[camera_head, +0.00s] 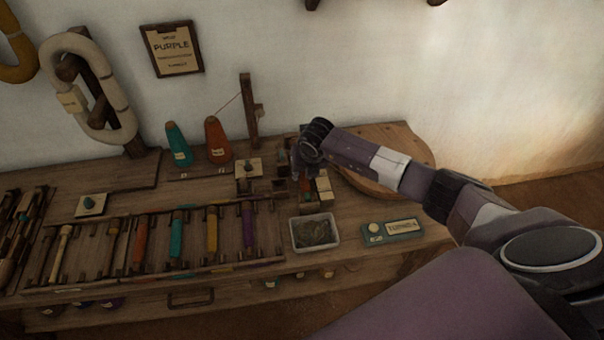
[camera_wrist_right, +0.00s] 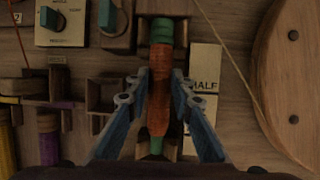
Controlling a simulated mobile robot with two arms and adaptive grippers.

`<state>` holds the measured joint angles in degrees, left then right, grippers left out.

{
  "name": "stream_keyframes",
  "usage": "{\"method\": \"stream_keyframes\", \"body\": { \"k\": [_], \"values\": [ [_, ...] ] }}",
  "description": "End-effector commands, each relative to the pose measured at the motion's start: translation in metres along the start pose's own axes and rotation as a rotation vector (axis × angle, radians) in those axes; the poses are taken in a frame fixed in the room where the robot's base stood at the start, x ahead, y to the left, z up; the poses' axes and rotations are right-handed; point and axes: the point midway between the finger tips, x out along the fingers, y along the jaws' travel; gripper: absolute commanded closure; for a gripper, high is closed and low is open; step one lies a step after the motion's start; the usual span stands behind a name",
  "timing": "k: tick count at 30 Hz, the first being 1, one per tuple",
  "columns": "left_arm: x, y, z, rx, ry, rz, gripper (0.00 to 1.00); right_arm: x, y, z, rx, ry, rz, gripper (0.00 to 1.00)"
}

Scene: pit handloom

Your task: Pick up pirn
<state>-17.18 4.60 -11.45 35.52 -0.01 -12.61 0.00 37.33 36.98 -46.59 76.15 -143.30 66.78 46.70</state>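In the right wrist view an orange-wound pirn with green ends (camera_wrist_right: 159,92) lies lengthwise between the fingers of my right gripper (camera_wrist_right: 162,80). The blue-grey fingers slant in to the pirn's two sides, and their tips appear closed on it. The pirn is over a narrow wooden holder; I cannot tell whether it touches it. My left gripper is not in view.
A rack (camera_head: 110,263) of several coloured pirns fills the bench front. A tray of dark threads (camera_head: 335,242) and a labelled green block (camera_head: 393,231) are near the right front. A round wooden board (camera_head: 411,143) lies behind my right forearm. Teal and orange cones (camera_head: 217,143) stand left.

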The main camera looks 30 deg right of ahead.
Motion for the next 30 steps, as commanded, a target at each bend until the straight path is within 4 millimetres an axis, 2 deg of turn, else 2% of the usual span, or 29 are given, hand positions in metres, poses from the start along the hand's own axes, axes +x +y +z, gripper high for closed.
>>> {"method": "stream_keyframes", "body": {
  "k": [4, 10, 23, 26, 30],
  "values": [
    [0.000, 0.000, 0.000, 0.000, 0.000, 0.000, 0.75, 0.000, 0.000, 0.000, 0.000, 0.000, 0.000, 0.79],
    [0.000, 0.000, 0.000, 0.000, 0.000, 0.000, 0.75, 0.000, 0.000, 0.000, 0.000, 0.000, 0.000, 1.00],
    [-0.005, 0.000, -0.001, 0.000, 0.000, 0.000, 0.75, -0.004, 0.000, 0.002, 0.000, -0.001, 0.000, 1.00],
    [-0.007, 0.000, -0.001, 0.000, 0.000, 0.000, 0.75, -0.010, 0.001, 0.005, 0.000, -0.003, 0.001, 1.00],
    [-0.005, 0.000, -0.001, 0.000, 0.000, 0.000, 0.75, -0.031, 0.002, 0.015, -0.001, -0.006, 0.001, 1.00]
  ]
}}
